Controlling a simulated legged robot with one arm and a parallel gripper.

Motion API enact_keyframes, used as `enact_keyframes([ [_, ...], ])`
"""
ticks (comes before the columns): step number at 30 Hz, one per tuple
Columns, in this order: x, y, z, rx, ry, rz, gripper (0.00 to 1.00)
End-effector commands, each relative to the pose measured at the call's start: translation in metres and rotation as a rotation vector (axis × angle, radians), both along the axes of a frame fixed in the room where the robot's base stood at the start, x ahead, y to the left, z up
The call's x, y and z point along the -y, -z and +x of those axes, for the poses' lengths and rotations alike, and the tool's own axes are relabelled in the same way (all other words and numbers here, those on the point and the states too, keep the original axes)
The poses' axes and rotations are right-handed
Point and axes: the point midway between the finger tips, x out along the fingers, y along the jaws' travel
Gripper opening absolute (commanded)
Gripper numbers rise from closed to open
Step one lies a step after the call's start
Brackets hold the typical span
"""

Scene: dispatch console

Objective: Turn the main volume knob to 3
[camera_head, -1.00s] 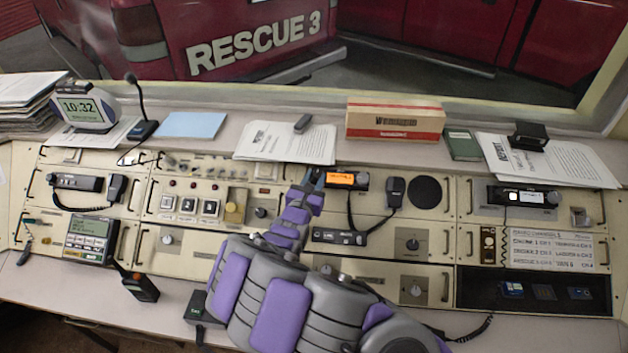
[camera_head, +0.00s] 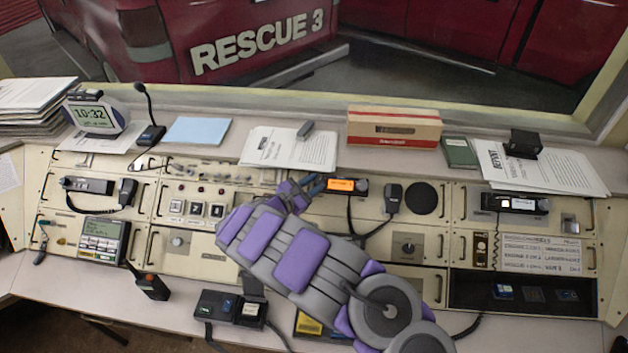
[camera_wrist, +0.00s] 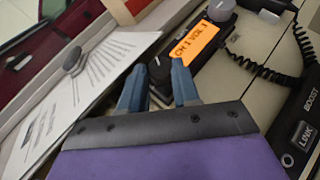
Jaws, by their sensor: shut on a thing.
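The radio with an orange display (camera_head: 346,185) sits in the upper middle of the console. In the wrist view its display (camera_wrist: 195,50) seems to read "CH 1 VOL" and a digit I cannot read surely. A dark round knob (camera_wrist: 160,68), which I take as the main volume knob, is at the display's near end, between my blue fingertips. My gripper (camera_wrist: 158,78) is shut on this knob; it also shows in the head view (camera_head: 318,185), at the radio's left end. The knob's pointer and scale marks cannot be made out. A second knob (camera_wrist: 221,9) is at the radio's other end.
A handset (camera_head: 393,195) with a coiled cord hangs right of the radio. Papers with a dark grey object (camera_head: 305,130) lie on the ledge behind, beside a red and white box (camera_head: 393,127). My forearm covers the console's lower middle. A black charger (camera_head: 230,308) stands on the front ledge.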

Motion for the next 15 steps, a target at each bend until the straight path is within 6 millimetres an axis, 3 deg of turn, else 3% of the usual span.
enact_keyframes([
  [15, -0.0052, -0.0022, 0.0043, 0.006, 0.237, 0.157, 0.01],
])
